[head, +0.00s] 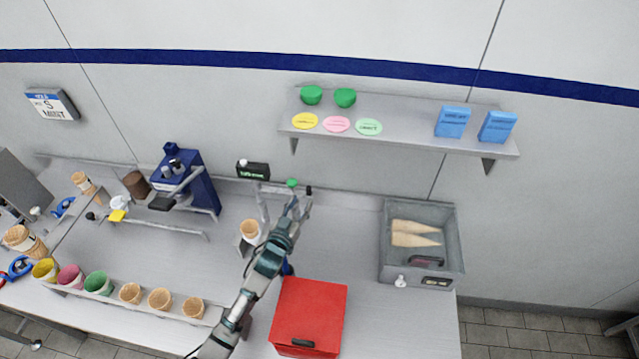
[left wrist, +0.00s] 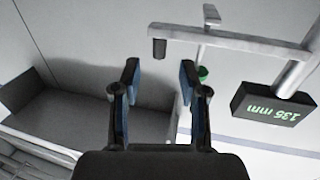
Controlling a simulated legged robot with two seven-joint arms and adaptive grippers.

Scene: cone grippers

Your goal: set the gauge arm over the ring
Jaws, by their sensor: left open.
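The gauge is a black box with a green readout (head: 252,170) at the back of the bench. Its grey arm (head: 275,188) reaches right to a black tip (head: 308,190), with a green knob (head: 292,183) near it. In the left wrist view, the gauge arm (left wrist: 235,40) crosses above and beyond my fingers, and the readout (left wrist: 268,112) shows 135 mm. My left gripper (head: 299,208) is open and empty, just in front of the arm; its fingers (left wrist: 160,78) stand apart. A wafer cone (head: 250,230) stands left of my forearm; I cannot make out a ring. My right gripper is out of view.
A red box (head: 310,312) stands to the right of my forearm. A grey bin (head: 388,250) with cones is at the right. A blue machine (head: 200,185) and a row of cups (head: 130,293) are at the left. A shelf (head: 400,120) hangs above.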

